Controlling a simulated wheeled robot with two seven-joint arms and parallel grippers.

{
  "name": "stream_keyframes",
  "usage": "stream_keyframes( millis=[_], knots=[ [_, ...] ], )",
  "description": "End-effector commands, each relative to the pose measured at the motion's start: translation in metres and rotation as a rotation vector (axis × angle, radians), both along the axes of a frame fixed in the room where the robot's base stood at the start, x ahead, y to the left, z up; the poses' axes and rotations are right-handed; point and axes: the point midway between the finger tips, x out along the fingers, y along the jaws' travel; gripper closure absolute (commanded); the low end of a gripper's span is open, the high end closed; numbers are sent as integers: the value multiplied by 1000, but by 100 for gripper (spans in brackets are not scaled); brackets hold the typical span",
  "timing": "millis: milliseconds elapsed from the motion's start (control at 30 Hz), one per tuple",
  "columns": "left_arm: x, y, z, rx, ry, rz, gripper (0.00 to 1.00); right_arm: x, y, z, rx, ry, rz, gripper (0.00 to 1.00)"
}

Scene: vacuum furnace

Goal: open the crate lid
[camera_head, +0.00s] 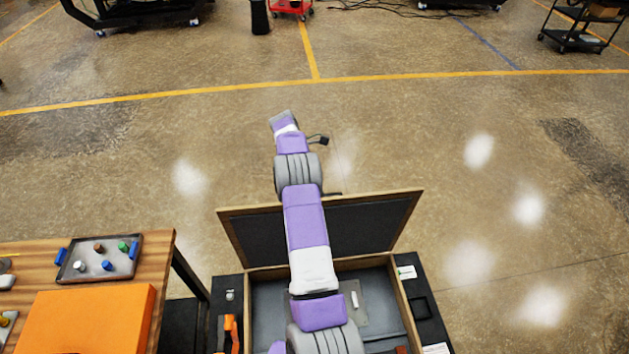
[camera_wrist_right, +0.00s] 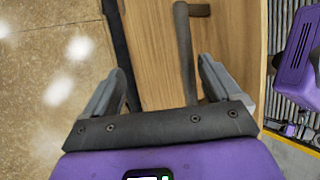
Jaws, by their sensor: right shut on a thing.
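The crate (camera_head: 402,300) stands at the bottom centre of the head view. Its wood-framed lid (camera_head: 370,222) is raised, with its dark inner face toward me. My right arm reaches over the crate and past the lid's top edge. In the right wrist view, my right gripper (camera_wrist_right: 163,68) is at the lid's wooden face (camera_wrist_right: 152,50), shut on the dark T-shaped lid handle (camera_wrist_right: 186,55), which runs between its fingers; the exact contact is hard to see. My left gripper is not in view.
A wooden table (camera_head: 165,262) at left holds a tray (camera_head: 75,268) of small bottles and an orange box (camera_head: 90,318). A small white item (camera_head: 355,299) lies inside the crate. Dark side ledges flank the crate. The floor beyond the lid is clear.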

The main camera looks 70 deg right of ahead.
Motion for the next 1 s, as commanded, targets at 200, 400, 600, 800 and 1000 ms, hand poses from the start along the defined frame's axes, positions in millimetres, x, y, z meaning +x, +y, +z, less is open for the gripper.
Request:
stream_keyframes(
  millis=[200,400,600,800,1000],
  knots=[
    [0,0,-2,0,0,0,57,1,4,-22,13,-4,-1,24],
    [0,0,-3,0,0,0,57,4,3,-16,10,-5,-2,29],
    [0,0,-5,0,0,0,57,19,1,11,6,-6,1,57],
    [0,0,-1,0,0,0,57,30,-2,40,0,-1,0,57],
    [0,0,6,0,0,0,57,36,-5,55,-3,1,0,57]
  ],
)
